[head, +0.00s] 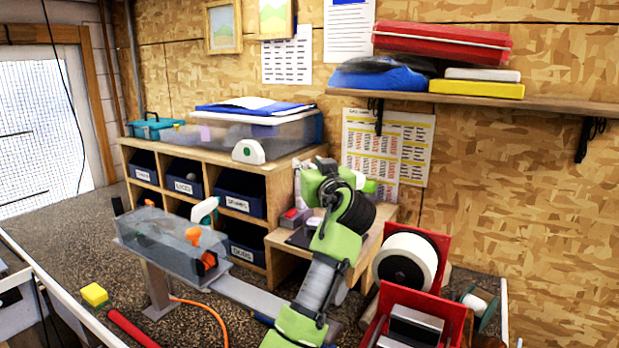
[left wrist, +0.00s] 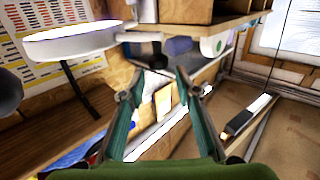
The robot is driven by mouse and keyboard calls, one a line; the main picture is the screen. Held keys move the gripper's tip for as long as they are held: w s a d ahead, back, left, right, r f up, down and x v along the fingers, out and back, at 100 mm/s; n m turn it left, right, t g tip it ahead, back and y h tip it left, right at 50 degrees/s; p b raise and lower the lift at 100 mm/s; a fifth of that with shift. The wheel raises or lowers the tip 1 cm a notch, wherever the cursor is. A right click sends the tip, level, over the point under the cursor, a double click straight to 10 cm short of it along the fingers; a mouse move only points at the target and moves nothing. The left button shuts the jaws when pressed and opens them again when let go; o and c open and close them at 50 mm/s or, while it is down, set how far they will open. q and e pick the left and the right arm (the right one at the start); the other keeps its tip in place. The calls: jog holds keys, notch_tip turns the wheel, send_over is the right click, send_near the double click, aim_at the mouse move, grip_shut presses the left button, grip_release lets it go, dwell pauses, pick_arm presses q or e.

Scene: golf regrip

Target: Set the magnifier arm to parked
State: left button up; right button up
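A round, flat disc with a white rim, seemingly the magnifier head (left wrist: 72,44), shows at the upper left of the left wrist view. A short white piece runs from it toward the shelf unit. I cannot make out its joint or setting. In the head view I cannot pick the magnifier out; my green left arm covers part of that area. My left gripper (left wrist: 158,78) has its two teal fingers spread, with nothing held between them. The disc is left of and above the fingers, apart from them. My right gripper is in neither view.
A wooden cubby unit (head: 268,170) with dark bins stands against the wall. A clear tray (head: 165,240) with orange knobs is in front. Red holders with a white roll (head: 407,262) stand right of my arm. A wall shelf (head: 480,100) hangs above.

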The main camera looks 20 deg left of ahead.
pick_arm(q)
notch_tip(320, 180, up, 7)
jog(key=shift+f, duration=0.1)
jog(key=shift+a+f, duration=0.1)
jog(key=shift+f, duration=0.05)
jog(key=c, duration=0.8)
jog(key=a+f+n+h, duration=0.1)
jog(key=a+f, duration=0.1)
jog(key=f, duration=0.1)
jog(key=a+f+n+g+h, duration=0.1)
jog(key=a+f+h, duration=0.1)
jog(key=f, duration=0.1)
jog(key=a+f+h, duration=0.1)
jog(key=a+f, duration=0.1)
jog(key=f, duration=0.1)
jog(key=shift+n+p, duration=0.35)
jog(key=shift+n, duration=0.05)
grip_shut()
jog(key=s+a+f+n+h, duration=0.35)
jog(key=s+h, duration=0.25)
jog(key=h, duration=0.2)
jog(key=s+r+m+t+h+p, duration=0.1)
jog(key=s+r+t+h, duration=0.1)
jog(key=s+r+h, duration=0.45)
jog(key=w+d+f+y+p, duration=0.1)
jog(key=w+d+f+p, duration=0.2)
jog(key=w+d+p, duration=0.3)
jog(key=shift+w+d+y, duration=0.35)
jog(key=shift+w+d, duration=0.1)
jog(key=shift+w, duration=1.15)
